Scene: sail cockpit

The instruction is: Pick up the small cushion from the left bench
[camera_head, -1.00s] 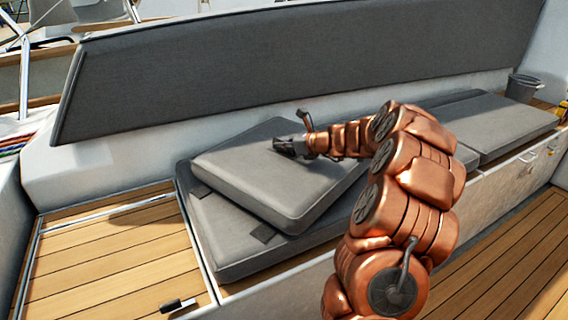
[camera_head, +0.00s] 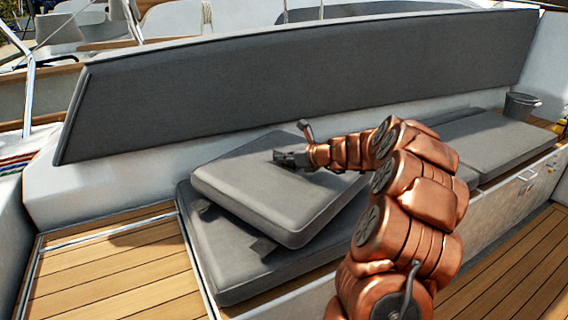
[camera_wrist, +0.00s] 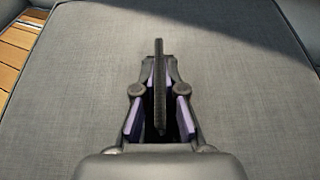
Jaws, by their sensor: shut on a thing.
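The small grey cushion (camera_head: 258,180) is above the longer grey bench pad (camera_head: 225,262) on the left bench. It is slightly tilted, with a dark gap under its front edge. My gripper (camera_head: 292,159) is over the middle of the cushion's top. In the wrist view, my gripper (camera_wrist: 159,90) is shut on a thin dark strip standing up from the cushion (camera_wrist: 75,80), which fills most of that view. How the strip joins the cushion is hidden by the fingers.
A tall grey backrest (camera_head: 300,75) rises behind the bench. Another grey pad (camera_head: 490,138) lies to the right, with a grey bucket (camera_head: 520,105) beyond it. Wooden slatted floor (camera_head: 115,260) is clear at the left.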

